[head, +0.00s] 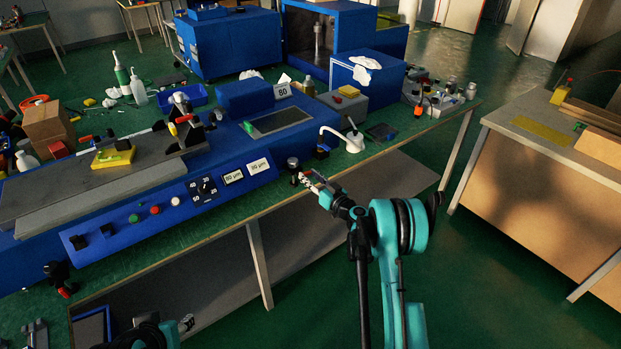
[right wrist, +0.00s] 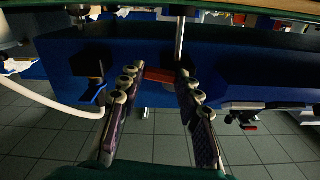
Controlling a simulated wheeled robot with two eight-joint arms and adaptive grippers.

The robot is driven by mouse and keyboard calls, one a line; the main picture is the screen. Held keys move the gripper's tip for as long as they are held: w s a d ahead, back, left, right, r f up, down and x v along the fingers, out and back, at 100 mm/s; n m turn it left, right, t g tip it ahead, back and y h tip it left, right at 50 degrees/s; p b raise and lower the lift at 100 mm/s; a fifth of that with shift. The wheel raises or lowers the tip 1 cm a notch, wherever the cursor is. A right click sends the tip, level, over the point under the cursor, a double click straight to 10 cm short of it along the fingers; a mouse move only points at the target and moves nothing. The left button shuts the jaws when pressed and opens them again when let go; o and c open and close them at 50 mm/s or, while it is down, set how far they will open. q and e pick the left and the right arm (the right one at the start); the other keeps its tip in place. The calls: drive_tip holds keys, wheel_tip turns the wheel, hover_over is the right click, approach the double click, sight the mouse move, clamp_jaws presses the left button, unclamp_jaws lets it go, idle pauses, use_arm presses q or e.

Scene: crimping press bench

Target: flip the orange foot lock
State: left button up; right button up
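The orange foot lock looks like a small red-orange lever (right wrist: 160,75) in the right wrist view, below a thin metal post. In the head view a small red bit (head: 308,173) shows at the bench's front edge, below a black knob. My right gripper (head: 312,180) is at that spot. In the right wrist view its two fingers (right wrist: 162,76) stand apart, one on each side of the lever. I cannot tell whether they touch it. My left gripper (head: 186,323) is low at the bottom left, mostly hidden by my arm and cables; its fingers are unclear.
The blue press bench (head: 140,210) carries dials, buttons and a black knob (head: 293,163) near its right front corner. A white curved lamp-like part (head: 345,140) stands close to my right gripper. A second black knob (head: 55,269) with a red part is at the front left.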

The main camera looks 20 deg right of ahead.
drive_tip(key=shift+m, duration=0.3)
drive_tip(key=shift+s+a+f+m, duration=0.15)
drive_tip(key=shift+a+f+m, duration=0.25)
drive_tip(key=shift+m, duration=2.15)
drive_tip(key=shift+s+a+f+m, duration=0.15)
drive_tip(key=shift+a+f+m, duration=0.2)
drive_tip(key=shift+m, duration=2.15)
drive_tip(key=shift+s+a+f+m, duration=0.15)
drive_tip(key=shift+a+f+m, duration=0.2)
drive_tip(key=shift+m, duration=2.2)
drive_tip(key=shift+a, duration=0.1)
drive_tip(key=o, duration=1.2)
drive_tip(key=shift+c, duration=0.2)
